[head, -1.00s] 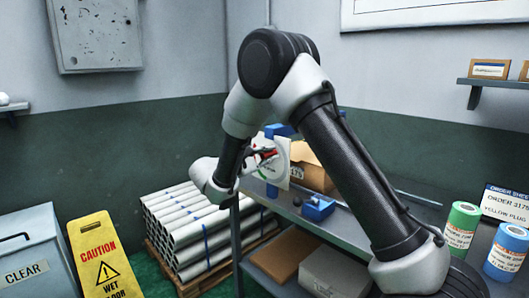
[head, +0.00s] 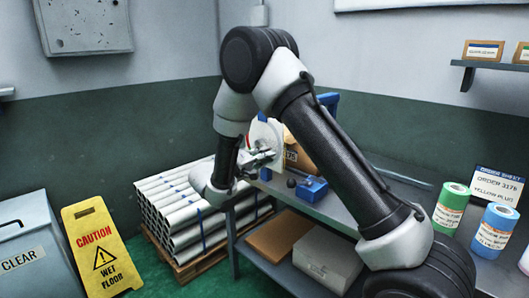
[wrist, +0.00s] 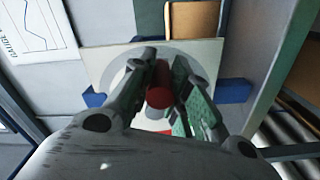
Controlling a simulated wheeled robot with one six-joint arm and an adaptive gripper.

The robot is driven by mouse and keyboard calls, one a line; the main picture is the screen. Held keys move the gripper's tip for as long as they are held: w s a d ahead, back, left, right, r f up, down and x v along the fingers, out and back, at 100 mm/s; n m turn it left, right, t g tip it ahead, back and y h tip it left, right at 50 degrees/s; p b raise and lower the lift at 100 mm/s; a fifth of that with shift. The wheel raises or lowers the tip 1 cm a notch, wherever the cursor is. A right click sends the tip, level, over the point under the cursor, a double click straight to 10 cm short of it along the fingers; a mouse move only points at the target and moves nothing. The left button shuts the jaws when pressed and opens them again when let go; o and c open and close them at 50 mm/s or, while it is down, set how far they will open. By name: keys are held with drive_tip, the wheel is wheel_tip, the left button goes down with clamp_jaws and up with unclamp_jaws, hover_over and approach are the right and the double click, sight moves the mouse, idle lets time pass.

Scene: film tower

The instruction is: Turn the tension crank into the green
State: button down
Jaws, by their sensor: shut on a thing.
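The red crank grip (wrist: 159,97) is between my gripper's fingers in the wrist view. My gripper (wrist: 160,100) is shut on it. Behind it is a pale plate (wrist: 98,62) with a grey disc (wrist: 128,65), largely covered by the fingers. In the head view my gripper (head: 262,158) is at the pale plate (head: 266,132) above the left end of the metal bench. My arm and hand hide most of the crank there. I cannot tell where any pointer stands against a green zone.
The metal bench (head: 345,205) carries a blue block (head: 312,189), a cardboard box (head: 296,150), a green roll (head: 451,207) and a blue roll (head: 495,230). Stacked white tubes (head: 180,215) stand left of it. A yellow caution sign (head: 101,252) and grey bin (head: 32,255) stand further left.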

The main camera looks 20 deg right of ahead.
drive_tip(key=shift+w+a+f+m, duration=0.15)
drive_tip(key=shift+f+m, duration=0.1)
drive_tip(key=shift+m, duration=0.25)
drive_tip(key=shift+w+a+f+m, duration=0.1)
drive_tip(key=shift+f+m, duration=0.15)
drive_tip(key=shift+m, duration=0.25)
